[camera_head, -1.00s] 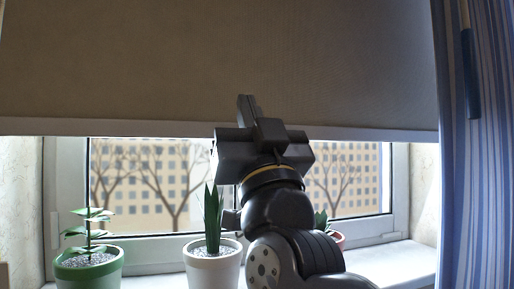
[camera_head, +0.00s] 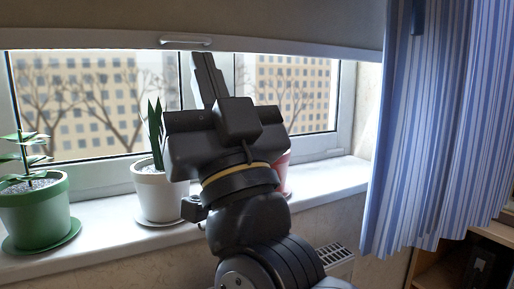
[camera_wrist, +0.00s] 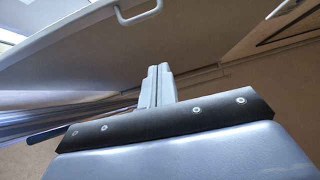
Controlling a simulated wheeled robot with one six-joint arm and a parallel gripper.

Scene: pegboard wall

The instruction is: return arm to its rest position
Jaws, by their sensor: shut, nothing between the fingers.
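My gripper (camera_head: 207,76) is raised in front of the window in the head view, its fingers pointing up. The fingers lie together with nothing between them. In the wrist view the shut fingers (camera_wrist: 158,85) stand up from the gripper's body. The handle also shows in the wrist view (camera_wrist: 140,17), apart from the fingers.
On the windowsill (camera_head: 105,222) stand a green pot (camera_head: 35,215), a white pot (camera_head: 160,192) and a pink pot (camera_head: 284,172) partly hidden behind my arm. A striped curtain (camera_head: 435,130) hangs at right. A wooden shelf (camera_head: 455,262) is at lower right.

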